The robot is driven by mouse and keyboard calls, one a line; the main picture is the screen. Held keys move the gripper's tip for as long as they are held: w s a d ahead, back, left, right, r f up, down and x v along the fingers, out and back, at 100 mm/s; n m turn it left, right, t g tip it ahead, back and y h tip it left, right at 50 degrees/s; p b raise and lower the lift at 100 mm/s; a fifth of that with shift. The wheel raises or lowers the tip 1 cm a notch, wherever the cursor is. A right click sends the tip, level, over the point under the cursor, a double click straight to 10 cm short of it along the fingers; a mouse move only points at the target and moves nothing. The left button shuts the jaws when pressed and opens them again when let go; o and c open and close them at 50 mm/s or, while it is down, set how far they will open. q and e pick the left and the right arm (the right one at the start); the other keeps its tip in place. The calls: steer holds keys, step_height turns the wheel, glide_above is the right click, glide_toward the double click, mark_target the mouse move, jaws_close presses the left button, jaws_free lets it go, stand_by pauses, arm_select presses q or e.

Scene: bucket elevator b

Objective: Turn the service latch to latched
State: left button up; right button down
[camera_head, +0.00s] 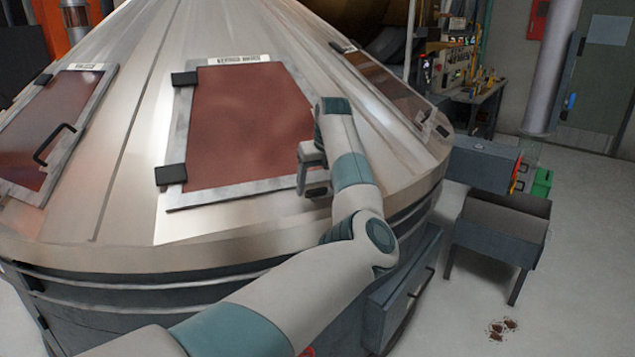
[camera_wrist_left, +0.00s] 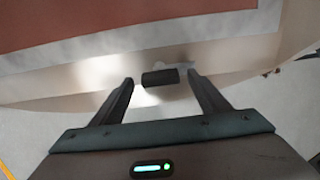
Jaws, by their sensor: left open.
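The service latch appears to be the small dark grip (camera_wrist_left: 161,77) with a pale metal part beside it, just below the red panel's pale frame in the left wrist view. My left gripper (camera_wrist_left: 160,82) is open. Its two fingertips stand on either side of the dark grip, with a gap on both sides; I cannot tell the depth between them. In the head view my left gripper (camera_head: 312,178) is at the lower right corner of the middle red panel (camera_head: 250,125), and the gripper and arm hide the latch there. My right gripper is not in view.
The panel sits on a sloping metal cone (camera_head: 130,140) with black hinges (camera_head: 171,175) on its left side. Another panel with a black handle (camera_head: 54,144) is at left. A grey bin on legs (camera_head: 500,225) stands at right. Brown debris (camera_head: 502,328) lies on open floor.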

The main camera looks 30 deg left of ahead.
arm_select(q)
steer(key=shift+w+a+f, duration=0.1)
steer(key=shift+f, duration=0.3)
steer(key=c, duration=1.1)
steer(key=shift+o, duration=0.3)
